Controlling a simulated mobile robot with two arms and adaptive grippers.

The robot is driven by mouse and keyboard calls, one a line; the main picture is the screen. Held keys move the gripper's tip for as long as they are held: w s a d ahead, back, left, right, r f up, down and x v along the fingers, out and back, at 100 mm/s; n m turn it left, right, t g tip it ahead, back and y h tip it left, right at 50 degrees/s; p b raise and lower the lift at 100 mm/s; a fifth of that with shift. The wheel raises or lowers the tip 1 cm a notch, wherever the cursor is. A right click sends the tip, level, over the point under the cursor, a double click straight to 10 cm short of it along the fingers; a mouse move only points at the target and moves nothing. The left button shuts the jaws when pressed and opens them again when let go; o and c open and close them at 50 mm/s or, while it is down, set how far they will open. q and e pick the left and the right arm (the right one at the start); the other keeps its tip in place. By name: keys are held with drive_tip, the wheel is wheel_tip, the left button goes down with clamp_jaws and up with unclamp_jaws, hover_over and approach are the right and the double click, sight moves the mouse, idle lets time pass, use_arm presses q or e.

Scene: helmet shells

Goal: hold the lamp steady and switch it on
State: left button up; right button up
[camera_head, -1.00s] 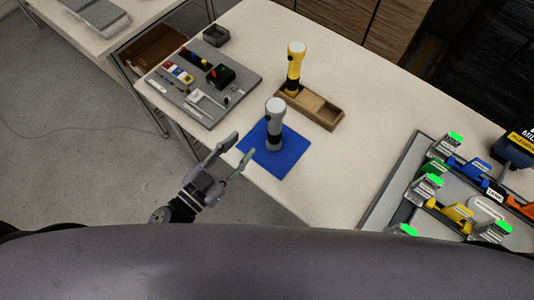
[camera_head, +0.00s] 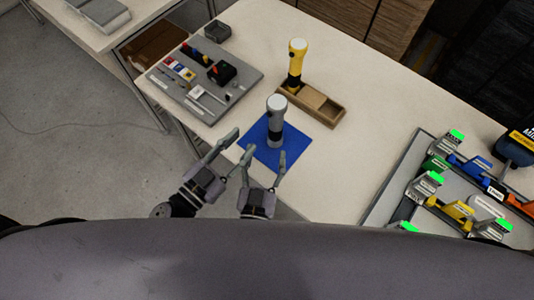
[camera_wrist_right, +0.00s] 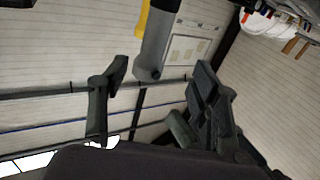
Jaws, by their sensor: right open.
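A grey lamp (camera_head: 276,118) with a dark band stands upright on a blue mat (camera_head: 295,150). A yellow lamp (camera_head: 296,62) with a pale top stands upright in a wooden tray (camera_head: 335,120) behind it. My left gripper (camera_head: 241,142) is open and empty at the table's front edge, left of the grey lamp. My right gripper (camera_head: 265,160) is open and empty, close in front of the grey lamp. In the right wrist view the grey lamp (camera_wrist_right: 157,42) shows beyond and between the open fingers of my right gripper (camera_wrist_right: 160,85). Its switch cannot be made out.
A grey board (camera_head: 225,105) with small parts lies at the left of the table, with a small dark box (camera_head: 217,31) behind it. A grey tray (camera_head: 388,188) with several coloured clamps is at the right. Bare tabletop (camera_head: 365,140) lies between mat and tray.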

sight(275, 124)
drive_tip(key=shift+m+h, duration=0.3)
drive_tip(key=shift+m, duration=0.1)
drive_tip(key=w, duration=0.4)
drive_tip(key=w+d, duration=0.1)
drive_tip(key=w, duration=0.3)
drive_tip(key=w+d, duration=0.1)
drive_tip(key=w, duration=0.3)
drive_tip(key=shift+w+d, duration=0.2)
drive_tip(key=shift+c, duration=0.3)
clamp_jaws()
use_arm(q)
clamp_jaws()
idle(0.9)
idle(0.4)
